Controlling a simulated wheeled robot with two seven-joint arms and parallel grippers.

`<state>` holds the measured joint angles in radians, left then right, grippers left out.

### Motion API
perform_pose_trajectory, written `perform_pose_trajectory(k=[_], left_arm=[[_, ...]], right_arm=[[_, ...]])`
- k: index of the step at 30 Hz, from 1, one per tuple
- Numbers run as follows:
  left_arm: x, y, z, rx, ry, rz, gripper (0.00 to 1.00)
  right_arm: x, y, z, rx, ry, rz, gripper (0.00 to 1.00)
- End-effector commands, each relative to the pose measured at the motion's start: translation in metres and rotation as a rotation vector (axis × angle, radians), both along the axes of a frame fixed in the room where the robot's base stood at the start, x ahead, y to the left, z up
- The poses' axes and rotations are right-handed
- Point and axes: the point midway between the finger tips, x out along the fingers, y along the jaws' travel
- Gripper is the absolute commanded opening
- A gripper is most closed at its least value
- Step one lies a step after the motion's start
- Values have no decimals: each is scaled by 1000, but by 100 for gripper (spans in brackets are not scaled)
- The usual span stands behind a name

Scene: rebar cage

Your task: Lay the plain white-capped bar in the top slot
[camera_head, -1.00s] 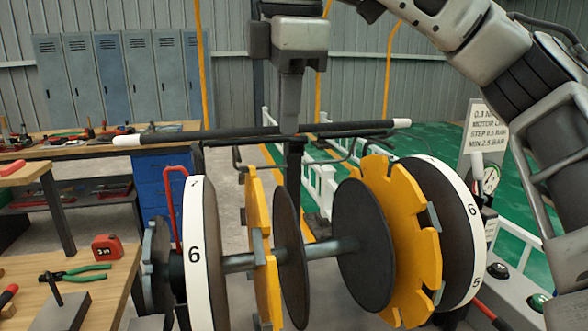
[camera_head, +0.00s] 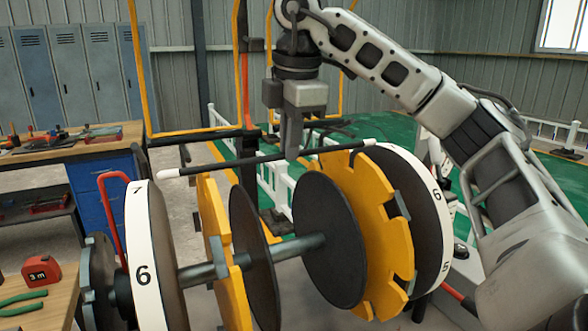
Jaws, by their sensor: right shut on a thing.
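The dark bar (camera_head: 228,161) with white caps runs nearly level across the upper part of the rebar cage jig, its left cap lower in the picture. My right gripper (camera_head: 292,152) points down and is shut on the bar near its middle. The jig has a left yellow slotted disc (camera_head: 215,240) and a right yellow slotted disc (camera_head: 385,235) on a grey axle (camera_head: 300,246). My left gripper is out of view.
White numbered rings (camera_head: 142,277) flank the discs, showing 6 and 7 on the left. A workbench (camera_head: 85,150) with tools stands at the left, with a red tape measure (camera_head: 41,271) on the near bench.

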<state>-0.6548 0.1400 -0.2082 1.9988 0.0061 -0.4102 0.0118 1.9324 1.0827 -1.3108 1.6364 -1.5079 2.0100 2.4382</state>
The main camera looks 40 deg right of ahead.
Motion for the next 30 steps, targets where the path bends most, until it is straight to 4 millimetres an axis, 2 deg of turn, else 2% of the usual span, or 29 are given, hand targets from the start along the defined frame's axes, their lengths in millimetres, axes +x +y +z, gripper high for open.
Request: perform_pose_trajectory(k=[5, 9, 16, 23, 24, 26, 30], left_arm=[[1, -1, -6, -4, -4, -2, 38], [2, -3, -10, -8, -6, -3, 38], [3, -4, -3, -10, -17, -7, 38], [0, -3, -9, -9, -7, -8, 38], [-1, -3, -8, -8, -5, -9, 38], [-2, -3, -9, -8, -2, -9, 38], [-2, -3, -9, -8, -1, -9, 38]], right_arm=[[1, -12, -18, 2, 0, -3, 0], [1, -10, -38, 0, 0, -1, 0], [1, -10, -40, 2, -4, -3, 0], [1, -10, -45, 2, -3, -2, 0], [1, -10, -45, 1, -1, -2, 19], [1, -10, -44, 0, -1, -2, 32], [1, -10, -44, 0, -1, -2, 32]])
